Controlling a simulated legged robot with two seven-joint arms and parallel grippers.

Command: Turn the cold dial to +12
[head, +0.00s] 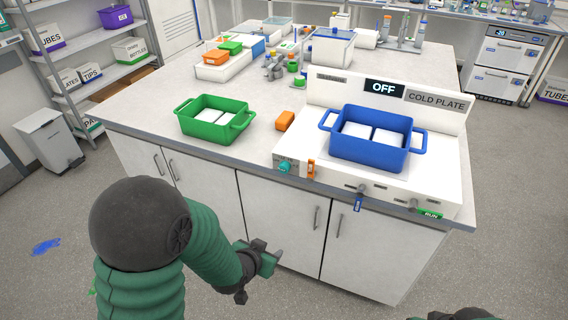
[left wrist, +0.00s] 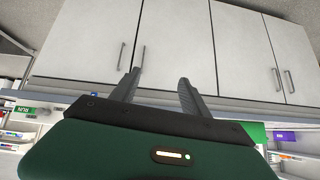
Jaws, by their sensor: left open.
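The cold plate (head: 290,155) is a white unit at the bench's right front. Its dark display (head: 384,88) reads OFF. A teal dial (head: 285,167) sits on its front left corner; its setting is too small to read. A blue basket (head: 370,152) with white blocks inside stands on the plate. My left gripper (head: 272,256) is below bench height, in front of the cabinet doors and apart from the dial. In the left wrist view its two fingers (left wrist: 158,88) are spread with nothing between them. My right gripper does not show; only a dark part of that arm is at the bottom edge.
A green RUN tag (head: 430,214) and a blue clip (head: 358,204) are on the front edge. A green basket (head: 215,120) and an orange block (head: 285,121) stand left of the plate. Cabinet handles (head: 316,218) stick out below.

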